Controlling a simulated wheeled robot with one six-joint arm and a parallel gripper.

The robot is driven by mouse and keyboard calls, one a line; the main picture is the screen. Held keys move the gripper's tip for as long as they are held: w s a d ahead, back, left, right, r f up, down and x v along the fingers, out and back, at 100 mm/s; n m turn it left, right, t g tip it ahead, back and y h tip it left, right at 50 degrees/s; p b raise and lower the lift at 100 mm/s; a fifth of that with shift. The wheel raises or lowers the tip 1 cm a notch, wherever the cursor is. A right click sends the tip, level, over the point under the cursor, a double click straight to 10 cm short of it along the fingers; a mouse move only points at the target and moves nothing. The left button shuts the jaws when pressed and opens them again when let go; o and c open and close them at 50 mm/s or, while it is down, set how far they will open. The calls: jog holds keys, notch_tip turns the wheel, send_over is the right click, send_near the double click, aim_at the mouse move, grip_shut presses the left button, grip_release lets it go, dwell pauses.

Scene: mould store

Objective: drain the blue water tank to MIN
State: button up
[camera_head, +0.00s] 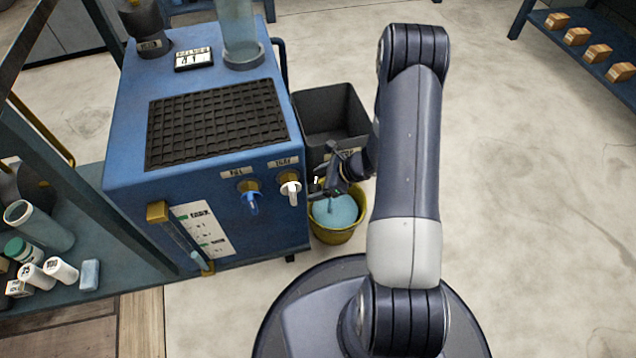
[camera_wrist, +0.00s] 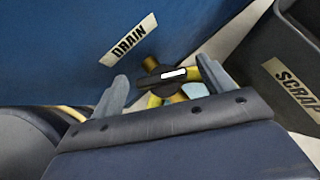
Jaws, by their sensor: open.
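The blue water tank (camera_head: 150,110) stands at the left. Its front has a sight tube (camera_head: 183,240) between brass fittings beside a white scale plate (camera_head: 212,238); the water level and MIN mark are too small to read. In the wrist view, a DRAIN label (camera_wrist: 128,40) sits beside a brass valve with a black handle (camera_wrist: 153,80) bearing a white stripe. My gripper (camera_wrist: 163,74) is open, with one finger on each side of the handle; I cannot tell whether they touch it. In the head view, my gripper (camera_head: 335,182) is above a yellow bucket (camera_head: 336,236) holding pale blue water.
A dark SCRAP bin (camera_head: 330,112) stands right beside the tank and also shows in the wrist view (camera_wrist: 283,80). A blue tap (camera_head: 251,200) and a white tap (camera_head: 290,188) project from the tank's front. A shelf (camera_head: 103,250) with bottles is at left.

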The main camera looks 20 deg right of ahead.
jog(key=shift+c, duration=0.3)
jog(key=c, duration=0.9)
jog(key=shift+w+r+n+g+y+p, duration=0.1)
jog(key=shift+n+g+y+p, duration=0.2)
jog(key=shift+n+g+p, duration=0.6)
jog(key=n+g, duration=0.2)
jog(key=n, duration=0.1)
jog(key=shift+w+n, duration=0.1)
jog(key=shift+n, duration=0.3)
jog(key=o, duration=1)
jog(key=shift+c, duration=0.2)
jog(key=shift+d, duration=0.1)
jog(key=p+v, duration=0.4)
jog(key=v, duration=0.6)
jog(key=shift+d, duration=0.4)
